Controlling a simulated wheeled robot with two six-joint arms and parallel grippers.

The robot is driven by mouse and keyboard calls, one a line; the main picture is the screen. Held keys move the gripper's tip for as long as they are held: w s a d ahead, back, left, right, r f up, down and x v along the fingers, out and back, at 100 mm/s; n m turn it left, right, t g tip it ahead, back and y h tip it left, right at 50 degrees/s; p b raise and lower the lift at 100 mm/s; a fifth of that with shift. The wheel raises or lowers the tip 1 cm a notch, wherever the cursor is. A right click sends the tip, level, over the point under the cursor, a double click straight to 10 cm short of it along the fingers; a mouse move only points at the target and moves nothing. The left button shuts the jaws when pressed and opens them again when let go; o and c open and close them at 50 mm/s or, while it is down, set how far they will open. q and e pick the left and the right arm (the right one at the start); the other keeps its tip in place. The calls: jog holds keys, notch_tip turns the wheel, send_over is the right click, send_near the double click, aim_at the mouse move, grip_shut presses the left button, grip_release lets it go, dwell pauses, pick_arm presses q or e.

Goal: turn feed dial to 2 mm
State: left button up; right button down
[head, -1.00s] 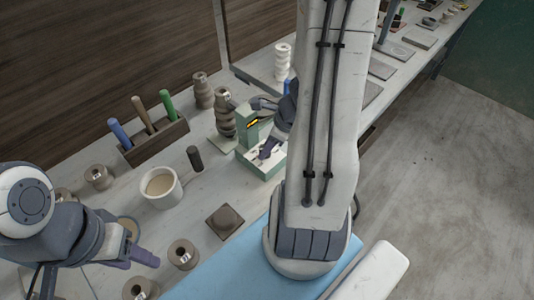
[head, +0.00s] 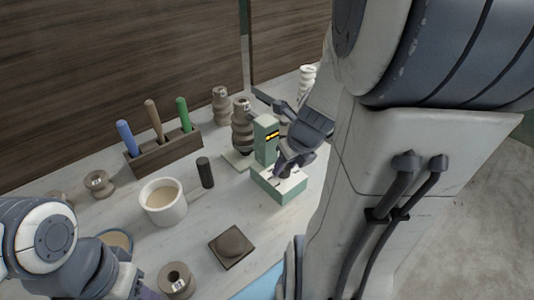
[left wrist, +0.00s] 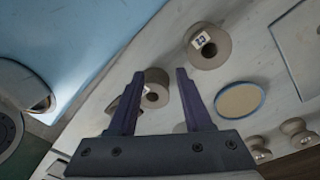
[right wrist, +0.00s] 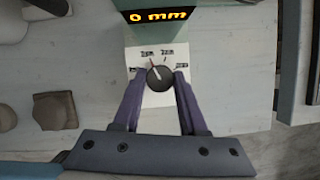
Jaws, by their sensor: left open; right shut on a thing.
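The green feed machine (head: 265,140) stands on the bench in the head view, with a lit yellow display on its upright. In the right wrist view the display (right wrist: 157,16) reads 0 mm. Below it is a round dark feed dial (right wrist: 159,78) on a white plate with several small marks; its red-tipped pointer is turned toward the upper left. My right gripper (right wrist: 160,82) is shut on the dial, one finger on each side; it also shows at the machine in the head view (head: 283,166). My left gripper (left wrist: 160,75) is open and empty above the bench, away from the machine.
A wooden holder (head: 165,150) with blue, brown and green-handled tools stands at the back. A white cup (head: 162,204), a dark cylinder (head: 205,172), a brown square block (head: 231,247) and clay spools (head: 176,280) are on the bench. Another spool (left wrist: 208,47) lies near my left gripper.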

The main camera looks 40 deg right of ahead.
pick_arm(q)
jog(key=shift+f, duration=0.1)
dwell(0.4)
pick_arm(e)
jog(key=shift+c, duration=2.2)
grip_release()
